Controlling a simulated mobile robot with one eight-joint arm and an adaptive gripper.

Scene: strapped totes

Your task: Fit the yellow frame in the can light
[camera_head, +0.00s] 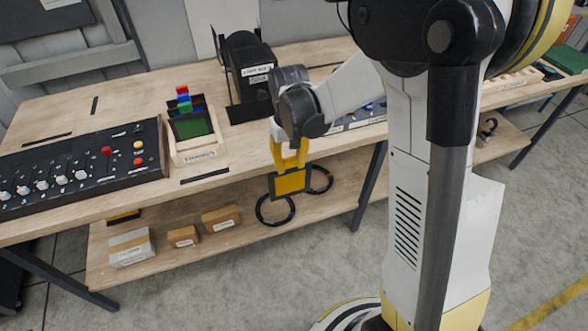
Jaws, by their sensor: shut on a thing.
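My gripper (290,160) hangs at the front edge of the workbench, near the middle of the view. Its yellow fingers point down and are shut on the yellow frame (291,183). The frame is a small flat square with a dark border, held below the level of the bench top. The black can light (255,72) stands on the bench behind and to the left of my gripper, with white labels on it. The frame is clear of the can light. My wrist partly hides the bench beside it.
A wooden holder with colored pieces and a green panel (193,126) stands left of the can light. A black control console (80,165) is farther left. Small boxes (131,246) and dark rings (275,210) are on or near the lower shelf (180,262).

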